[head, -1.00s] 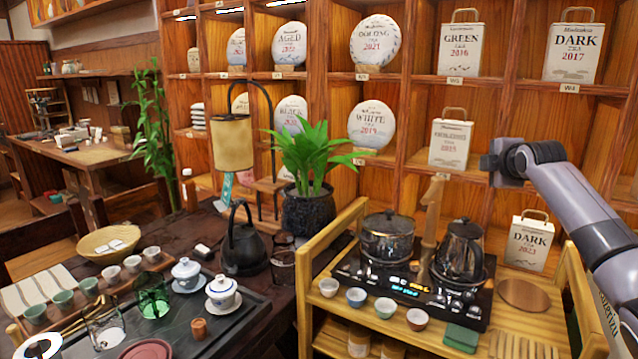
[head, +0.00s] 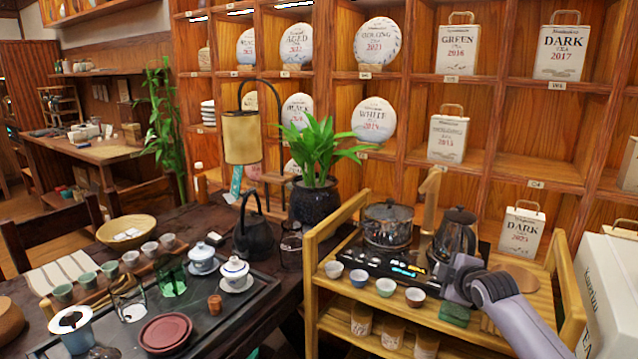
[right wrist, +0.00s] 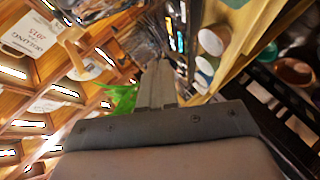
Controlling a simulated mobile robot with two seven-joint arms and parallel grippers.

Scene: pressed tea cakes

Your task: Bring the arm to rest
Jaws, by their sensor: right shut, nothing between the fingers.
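My right arm (head: 505,310) comes in from the lower right in the head view, its wrist end low in front of the black kettle (head: 456,235) on the wooden cart. The fingers are hard to make out there. In the right wrist view my right gripper (right wrist: 158,82) is shut and empty, its fingers together. My left gripper is not in view.
The wooden cart (head: 335,222) carries a glass pot (head: 388,225), several small cups and a green block (head: 454,314) close to my arm. A shelf of tea cakes and tins stands behind. A large white tin (head: 605,295) is at the right edge.

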